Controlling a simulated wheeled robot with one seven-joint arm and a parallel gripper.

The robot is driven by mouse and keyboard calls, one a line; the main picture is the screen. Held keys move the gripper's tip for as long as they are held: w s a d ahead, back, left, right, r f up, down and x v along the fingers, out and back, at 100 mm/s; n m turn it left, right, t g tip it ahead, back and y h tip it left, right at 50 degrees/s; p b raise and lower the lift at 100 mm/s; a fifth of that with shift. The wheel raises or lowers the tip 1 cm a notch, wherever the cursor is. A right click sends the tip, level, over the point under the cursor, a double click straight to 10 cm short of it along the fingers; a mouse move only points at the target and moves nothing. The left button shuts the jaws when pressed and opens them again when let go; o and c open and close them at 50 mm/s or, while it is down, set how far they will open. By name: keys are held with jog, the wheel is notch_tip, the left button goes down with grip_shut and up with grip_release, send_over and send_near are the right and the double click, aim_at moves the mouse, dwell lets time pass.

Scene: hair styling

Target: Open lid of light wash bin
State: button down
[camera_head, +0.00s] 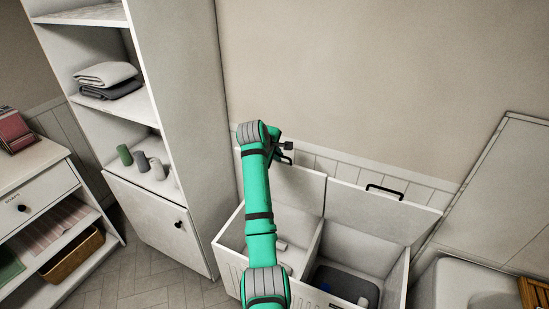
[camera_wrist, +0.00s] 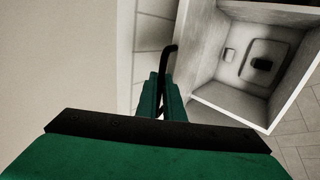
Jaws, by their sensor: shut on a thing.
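The white wash bin (camera_head: 231,236) has two compartments side by side, and both lids stand raised against the wall side. The left lid (camera_head: 302,186) is partly hidden by my arm. The right lid (camera_head: 375,217) has a black handle (camera_head: 384,190) on its top edge. My gripper (camera_head: 287,152) is at the top of the left lid, shut on its black handle (camera_wrist: 168,62). In the wrist view, my gripper's green fingers (camera_wrist: 162,90) close around the handle's lower end. The open left compartment (camera_head: 300,226) holds a few small pale items and is partly covered by my arm.
The right compartment holds a dark grey pile (camera_head: 347,283) with small light and blue items. A tall white cabinet (camera_head: 185,120) stands close on the left. A white basin (camera_head: 470,285) is at the right. Tiled floor (camera_head: 165,280) is clear at the lower left.

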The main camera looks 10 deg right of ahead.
jog(key=shift+f, duration=0.35)
jog(key=c, duration=2.2)
grip_release()
jog(key=shift+s+d+f, duration=0.1)
jog(key=shift+d+f, duration=0.05)
jog(key=v, duration=1.1)
jog(key=shift+r, duration=0.4)
